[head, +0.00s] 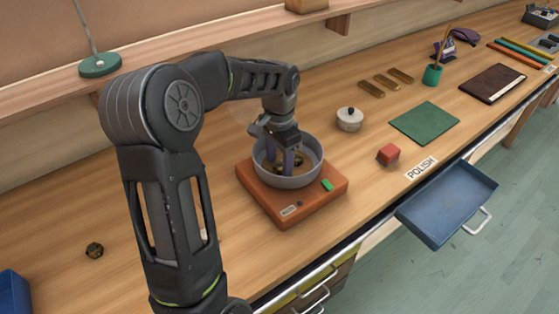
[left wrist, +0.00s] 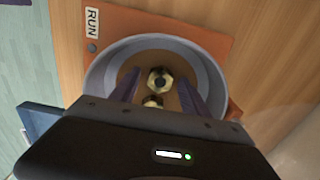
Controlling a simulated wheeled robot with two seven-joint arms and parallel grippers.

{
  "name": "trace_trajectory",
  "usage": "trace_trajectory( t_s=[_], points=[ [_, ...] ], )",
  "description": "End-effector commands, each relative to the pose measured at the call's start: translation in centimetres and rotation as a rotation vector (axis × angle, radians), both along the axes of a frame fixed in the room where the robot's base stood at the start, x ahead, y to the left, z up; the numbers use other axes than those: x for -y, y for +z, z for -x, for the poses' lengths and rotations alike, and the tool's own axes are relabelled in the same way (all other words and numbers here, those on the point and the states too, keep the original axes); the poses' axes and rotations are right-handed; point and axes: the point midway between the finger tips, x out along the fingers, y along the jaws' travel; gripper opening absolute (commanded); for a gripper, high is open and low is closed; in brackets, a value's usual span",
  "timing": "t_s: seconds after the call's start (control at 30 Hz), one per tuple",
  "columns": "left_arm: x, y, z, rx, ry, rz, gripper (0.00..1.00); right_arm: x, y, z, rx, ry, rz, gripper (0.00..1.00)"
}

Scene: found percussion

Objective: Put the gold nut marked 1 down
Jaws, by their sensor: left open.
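My left gripper (head: 288,163) reaches down into a grey round bowl (head: 303,177) on an orange-red base (head: 258,197). In the left wrist view its two fingers (left wrist: 160,92) are apart inside the bowl. Two gold nuts lie in the bowl: one nut (left wrist: 160,80) shows whole between the fingers, and another nut (left wrist: 152,102) is partly hidden by the gripper body. No number can be read on either, so I cannot tell which is marked 1. A darker nut-like piece (head: 95,250) lies on the bench at the left. My right gripper is not in view.
A lidded pale pot (head: 349,120), a red block (head: 388,154) and a green mat (head: 425,122) lie right of the base. An open blue drawer (head: 447,205) juts out at the front. A shelf (head: 215,42) runs along the back.

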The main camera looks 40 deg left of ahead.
Motion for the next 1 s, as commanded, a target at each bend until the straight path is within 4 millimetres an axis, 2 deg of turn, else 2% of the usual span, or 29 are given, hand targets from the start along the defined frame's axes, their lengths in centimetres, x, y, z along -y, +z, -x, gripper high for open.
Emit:
trace_trajectory(
  t_s=[0.17, 0.27, 0.57, 0.63, 0.8, 1.0],
  points=[
    [0.0, 1.4, -0.1, 0.003, -0.001, -0.001, 0.54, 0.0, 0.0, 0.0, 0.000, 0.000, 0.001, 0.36],
    [-0.1, 3.0, -0.1, 0.006, 0.000, -0.002, 0.54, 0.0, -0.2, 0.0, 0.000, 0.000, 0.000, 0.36],
    [0.0, 9.2, -0.1, 0.004, 0.000, -0.001, 0.54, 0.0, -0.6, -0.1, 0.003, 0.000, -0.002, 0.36],
    [0.0, 10.7, -0.1, 0.003, 0.000, -0.001, 0.54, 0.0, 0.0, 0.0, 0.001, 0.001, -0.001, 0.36],
    [0.0, 12.2, 0.0, 0.001, 0.000, -0.001, 0.54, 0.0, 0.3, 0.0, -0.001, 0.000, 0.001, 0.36],
    [0.0, 12.4, 0.0, 0.001, 0.000, -0.001, 0.54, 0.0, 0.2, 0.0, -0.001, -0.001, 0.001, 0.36]
  ],
)
